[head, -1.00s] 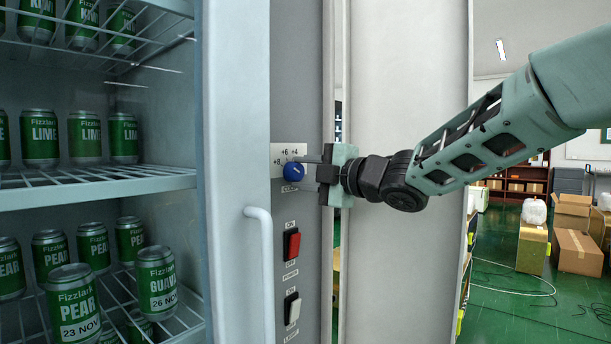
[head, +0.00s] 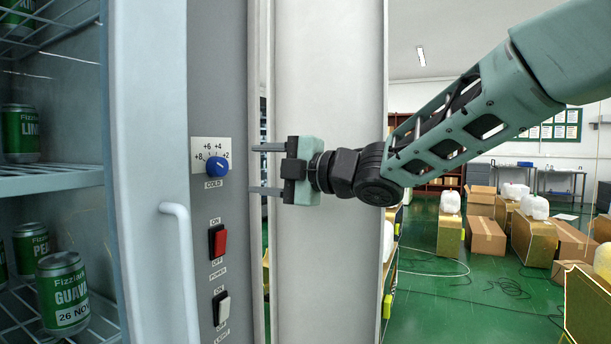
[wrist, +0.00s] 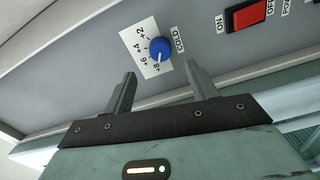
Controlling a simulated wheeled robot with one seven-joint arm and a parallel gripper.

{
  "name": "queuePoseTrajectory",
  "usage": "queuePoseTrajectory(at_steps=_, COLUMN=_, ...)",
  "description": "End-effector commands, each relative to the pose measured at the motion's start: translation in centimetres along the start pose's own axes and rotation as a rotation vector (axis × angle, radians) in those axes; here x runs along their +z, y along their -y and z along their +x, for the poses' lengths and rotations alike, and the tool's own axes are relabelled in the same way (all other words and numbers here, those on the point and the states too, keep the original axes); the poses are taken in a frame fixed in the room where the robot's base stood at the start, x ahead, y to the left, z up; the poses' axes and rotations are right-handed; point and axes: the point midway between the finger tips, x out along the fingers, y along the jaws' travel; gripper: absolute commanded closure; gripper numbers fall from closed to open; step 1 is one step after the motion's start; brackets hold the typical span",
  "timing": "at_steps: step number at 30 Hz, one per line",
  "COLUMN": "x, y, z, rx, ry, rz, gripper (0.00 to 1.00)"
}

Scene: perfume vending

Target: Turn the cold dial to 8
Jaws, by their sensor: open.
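The blue cold dial (head: 217,167) sits on a white scale plate marked +2 to +8, on the grey control panel beside the cooler. It also shows in the wrist view (wrist: 159,50), ahead of and between the fingertips. A small white mark shows on the dial, but I cannot tell surely which number it points to. My gripper (head: 251,168) is to the right of the dial, level with it. Its two fingers are spread, one above the other, with nothing between them. In the wrist view my gripper (wrist: 160,69) is clear of the dial.
Below the dial are a red power switch (head: 218,242) and a white light switch (head: 222,308). A vertical handle (head: 183,270) stands out left of the panel. Shelves with green cans (head: 63,292) are at the left. A pale upright panel (head: 330,70) stands behind my gripper.

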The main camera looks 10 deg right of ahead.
Motion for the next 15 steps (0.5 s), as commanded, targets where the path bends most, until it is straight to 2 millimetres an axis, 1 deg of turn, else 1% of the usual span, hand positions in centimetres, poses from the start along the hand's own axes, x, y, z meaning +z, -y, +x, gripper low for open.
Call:
queuePoseTrajectory(at_steps=1, x=0.1, y=0.0, z=-1.4, rx=0.002, ry=0.003, rz=-0.001, gripper=0.43)
queuePoseTrajectory(at_steps=6, x=0.1, y=0.0, z=-5.1, rx=0.002, ry=0.003, rz=-0.001, gripper=0.43)
queuePoseTrajectory(at_steps=9, x=0.0, y=0.0, z=-6.8, rx=0.002, ry=0.002, rz=-0.001, gripper=0.43)
queuePoseTrajectory(at_steps=12, x=0.0, y=0.0, z=-8.1, rx=0.001, ry=0.001, rz=-0.001, gripper=0.43)
queuePoseTrajectory(at_steps=15, x=0.0, y=0.1, z=-8.8, rx=0.000, ry=0.000, rz=0.000, gripper=0.43)
